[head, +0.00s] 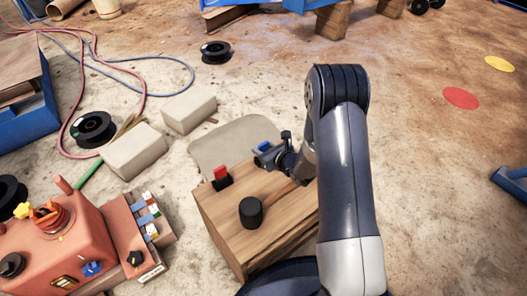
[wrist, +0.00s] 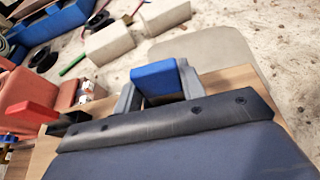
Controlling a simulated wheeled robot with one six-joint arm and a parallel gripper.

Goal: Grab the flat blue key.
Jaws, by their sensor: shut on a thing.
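The flat blue key (wrist: 156,80) is between the two fingers of my gripper (wrist: 158,92) in the wrist view. The fingers are shut on its sides. In the head view the blue key (head: 265,146) shows at my gripper (head: 268,155), over the far edge of the wooden block (head: 225,222). The lower part of the key is hidden behind my gripper, so I cannot tell whether it touches the block.
A red key in a black holder (head: 221,177) and a black knob (head: 251,211) are on the wooden block. A red-orange machine (head: 75,248) stands to the left. Pale blocks (head: 135,152), a grey slab (head: 232,140) and a black spool (head: 93,129) lie behind.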

